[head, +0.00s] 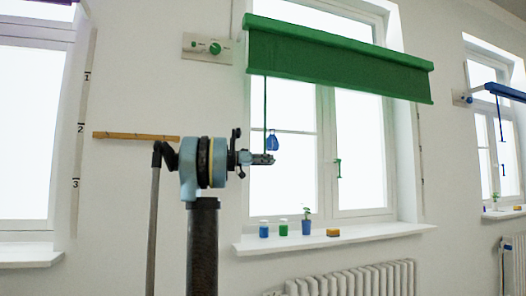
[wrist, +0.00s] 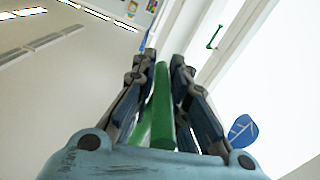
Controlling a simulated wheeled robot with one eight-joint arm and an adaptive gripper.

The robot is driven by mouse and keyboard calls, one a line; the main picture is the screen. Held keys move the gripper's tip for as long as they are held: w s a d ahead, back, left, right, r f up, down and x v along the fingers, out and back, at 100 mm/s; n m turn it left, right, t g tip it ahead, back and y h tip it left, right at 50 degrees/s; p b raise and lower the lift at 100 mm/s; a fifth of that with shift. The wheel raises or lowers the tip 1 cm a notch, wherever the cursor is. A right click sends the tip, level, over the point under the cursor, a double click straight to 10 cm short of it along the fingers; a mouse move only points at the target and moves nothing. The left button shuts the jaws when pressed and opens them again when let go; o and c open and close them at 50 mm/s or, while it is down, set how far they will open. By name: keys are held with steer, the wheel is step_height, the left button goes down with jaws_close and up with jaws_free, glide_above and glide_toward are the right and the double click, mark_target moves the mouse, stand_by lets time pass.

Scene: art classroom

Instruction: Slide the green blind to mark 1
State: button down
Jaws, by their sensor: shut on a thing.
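The green blind (head: 340,65) hangs across the top of the middle window and is mostly rolled up, its lower edge slightly tilted in the picture. A thin green cord (head: 265,105) drops from its left end to my gripper (head: 266,159). In the wrist view my gripper (wrist: 161,68) is shut on a green pull (wrist: 158,115) that runs between its fingers. A blue tag (head: 272,141) shows just above the gripper; in the wrist view it carries a white arrow (wrist: 240,131). I cannot read mark 1 for this blind; a thin strip (head: 420,165) shows beside its window's right side.
A wall plate with green knobs (head: 208,47) is left of the blind. The sill (head: 330,237) below holds jars, a potted plant and a sponge, above a radiator (head: 355,280). A scale (head: 81,130) marked 1, 2, 3 stands beside the left window. A blue blind (head: 508,91) is at right.

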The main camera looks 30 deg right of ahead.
steer(key=shift+w+a+f, duration=0.1)
steer(key=shift+w+f, duration=0.05)
steer(key=shift+f, duration=0.75)
steer(key=shift+w+f, duration=0.15)
steer(key=shift+f, duration=0.7)
steer(key=c, duration=1.6)
jaws_free()
steer(key=v, duration=1.2)
steer(key=shift+f, duration=0.1)
